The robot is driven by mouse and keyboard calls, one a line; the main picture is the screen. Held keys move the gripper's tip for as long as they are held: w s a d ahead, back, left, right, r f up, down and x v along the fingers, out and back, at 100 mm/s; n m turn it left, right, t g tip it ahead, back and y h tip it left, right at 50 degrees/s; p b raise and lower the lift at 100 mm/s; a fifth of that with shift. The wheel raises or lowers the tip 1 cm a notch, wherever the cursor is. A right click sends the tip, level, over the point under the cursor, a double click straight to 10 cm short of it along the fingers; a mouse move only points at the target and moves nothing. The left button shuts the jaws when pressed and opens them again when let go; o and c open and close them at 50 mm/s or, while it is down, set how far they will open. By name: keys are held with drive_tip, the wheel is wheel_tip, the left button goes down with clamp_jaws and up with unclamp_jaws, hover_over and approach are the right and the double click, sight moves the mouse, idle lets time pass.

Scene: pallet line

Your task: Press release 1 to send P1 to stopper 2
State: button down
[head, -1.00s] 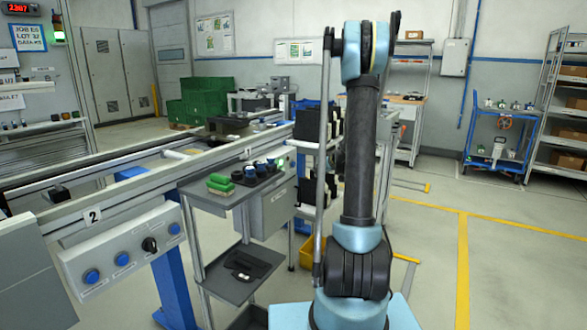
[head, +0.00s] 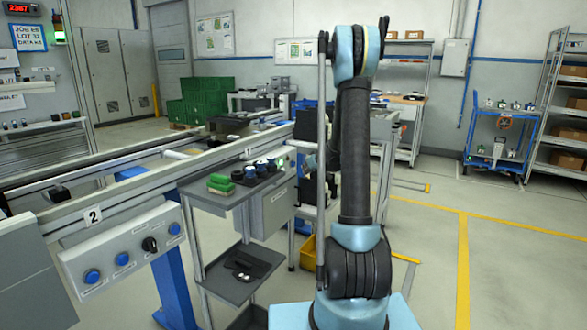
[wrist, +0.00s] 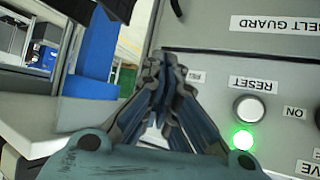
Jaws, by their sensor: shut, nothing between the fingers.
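In the wrist view my gripper (wrist: 160,68) is shut and empty, its fingertips close before the left edge of a grey control panel (wrist: 208,42). I cannot tell if they touch it. The panel shows upside down, with a white RESET button (wrist: 249,108) and a lit green lamp (wrist: 243,140). A small label (wrist: 196,76) by the fingertips is partly hidden and unreadable. No button marked release 1 can be made out. In the head view a dark pallet-like piece (head: 228,125) sits on the conveyor (head: 150,168); its name is unreadable.
A panel numbered 2 (head: 125,250) with blue buttons and a black knob is at the front left. A grey cart (head: 238,196) holding green and dark parts stands beside the conveyor. Green crates (head: 205,98) are stacked behind.

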sight(293, 164)
drive_tip(key=shift+w+a, duration=0.8)
drive_tip(key=shift+a, duration=0.25)
drive_tip(key=shift+a, duration=0.15)
idle(0.7)
drive_tip(key=shift+w+a, duration=0.15)
drive_tip(key=shift+a, duration=0.05)
drive_tip(key=shift+w+a, duration=0.25)
drive_tip(key=shift+a, duration=0.1)
idle(1.1)
drive_tip(key=shift+d, duration=0.1)
idle(0.4)
drive_tip(key=shift+s+d, duration=0.55)
drive_tip(key=shift+d, duration=0.05)
